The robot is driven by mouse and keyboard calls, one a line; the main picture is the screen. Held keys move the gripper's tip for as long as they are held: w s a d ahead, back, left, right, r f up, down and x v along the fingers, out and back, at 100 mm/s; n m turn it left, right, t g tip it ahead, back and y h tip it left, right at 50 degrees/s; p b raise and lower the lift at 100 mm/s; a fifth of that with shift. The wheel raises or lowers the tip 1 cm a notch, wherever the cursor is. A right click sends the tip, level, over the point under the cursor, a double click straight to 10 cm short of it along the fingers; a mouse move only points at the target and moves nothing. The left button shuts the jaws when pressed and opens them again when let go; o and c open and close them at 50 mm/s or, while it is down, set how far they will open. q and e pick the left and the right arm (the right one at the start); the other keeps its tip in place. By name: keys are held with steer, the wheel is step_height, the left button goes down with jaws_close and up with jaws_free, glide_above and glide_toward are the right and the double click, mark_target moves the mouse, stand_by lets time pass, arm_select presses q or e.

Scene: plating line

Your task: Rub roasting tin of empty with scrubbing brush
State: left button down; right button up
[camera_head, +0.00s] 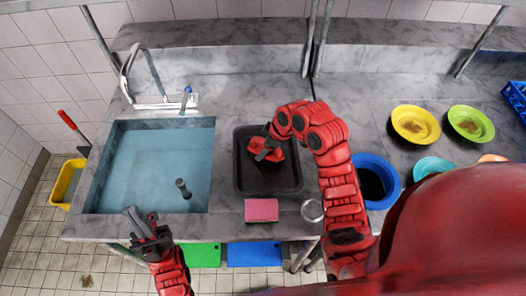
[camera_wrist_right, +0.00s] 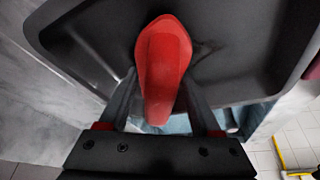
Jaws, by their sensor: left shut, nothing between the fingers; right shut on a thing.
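The roasting tin (camera_head: 242,184) is a dark rectangular tray on the counter, right of the sink; its inside also shows in the right wrist view (camera_wrist_right: 255,45), with a dark smear near the brush. My right gripper (camera_head: 262,153) is over the tin and shut on the red scrubbing brush (camera_head: 270,147). In the right wrist view the brush's rounded red handle (camera_wrist_right: 163,65) sits between the fingers, over the tin. Its bristles are hidden, so I cannot tell whether they touch the tin. My left gripper (camera_head: 141,222) is shut and empty near the sink's front edge.
A water-filled sink (camera_head: 140,165) with a tap (camera_head: 155,100) is at left. A pink sponge (camera_head: 261,210) and a clear glass (camera_head: 312,210) stand at the counter's front. A blue bin (camera_head: 391,178), a soiled yellow bowl (camera_head: 415,125) and a green bowl (camera_head: 470,124) are at right.

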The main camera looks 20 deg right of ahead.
mark_target(261, 162)
steer(key=shift+s+a+r+p, duration=0.1)
steer(key=shift+s+a+p, duration=0.15)
steer(key=shift+s+p, duration=0.55)
steer(key=shift+s+a+r+p, duration=0.1)
steer(key=shift+s+a+p, duration=0.15)
steer(key=shift+s, duration=1.15)
steer(key=shift+f, duration=0.2)
steer(key=shift+f+b, duration=0.1)
steer(key=shift+b, duration=0.25)
steer(key=shift+w+d+f+b, duration=0.1)
steer(key=shift+w+d+b, duration=0.05)
steer(key=shift+w+b, duration=0.45)
steer(key=shift+w+d+b, duration=0.15)
steer(key=shift+w+b, duration=0.2)
steer(key=shift+w, duration=0.25)
steer(key=shift+w+d+b, duration=0.15)
steer(key=shift+w+b, duration=0.2)
steer(key=shift+w, duration=0.2)
steer(key=shift+w+d, duration=0.1)
steer(key=shift+w, duration=0.3)
